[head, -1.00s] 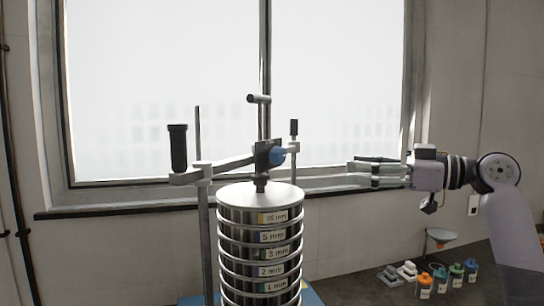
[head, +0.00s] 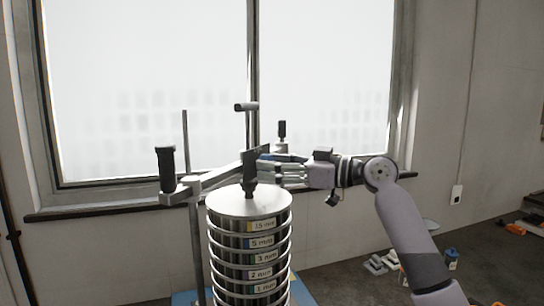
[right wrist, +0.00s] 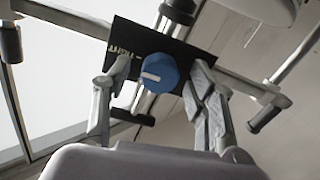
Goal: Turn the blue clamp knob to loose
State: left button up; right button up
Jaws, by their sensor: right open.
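The blue clamp knob (right wrist: 159,73) shows in the right wrist view, with a white mark on its face. It sits on a dark plate (right wrist: 180,48) with partly hidden lettering. My right gripper (right wrist: 152,88) is open, one finger on each side of the knob, and I see a gap on both sides. In the head view my right gripper (head: 272,170) reaches in from the right up to the dark plate at the clamp bar; only a bit of blue shows there. The clamp stands over the sieve stack (head: 250,235). My left gripper is not in view.
A black handle (head: 166,170) stands at the left end of the clamp bar, and a smaller one (head: 282,130) stands behind my gripper. A thin rod (head: 186,140) rises at the left. Bottles and other small items lie on the floor at the right.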

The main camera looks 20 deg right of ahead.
jog(key=shift+w+a, duration=0.25)
jog(key=shift+a, duration=0.05)
jog(key=shift+f, duration=0.1)
jog(key=c, duration=1.1)
